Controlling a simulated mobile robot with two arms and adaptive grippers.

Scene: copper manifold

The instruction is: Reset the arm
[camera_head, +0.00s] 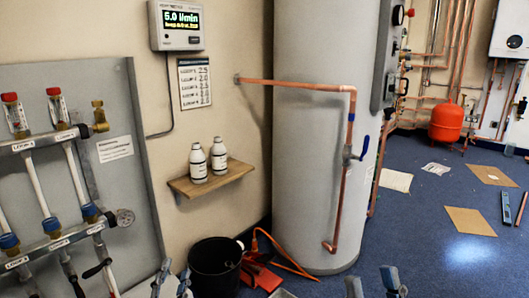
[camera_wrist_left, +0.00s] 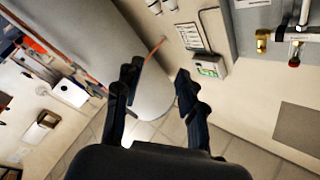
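My left gripper (camera_head: 172,281) shows at the bottom edge of the head view, in front of the manifold board and left of the black bucket. In the left wrist view its two dark fingers (camera_wrist_left: 157,88) are spread apart with nothing between them. My right gripper (camera_head: 374,284) shows at the bottom edge of the head view, in front of the tank's foot. Its two fingertips are apart and no object shows between them. Most of both arms is out of the head view.
A black bucket (camera_head: 214,270) and red tool (camera_head: 262,275) are on the floor. A wooden shelf (camera_head: 232,172) holds two white bottles. The white tank (camera_head: 305,150) has copper pipe in front.

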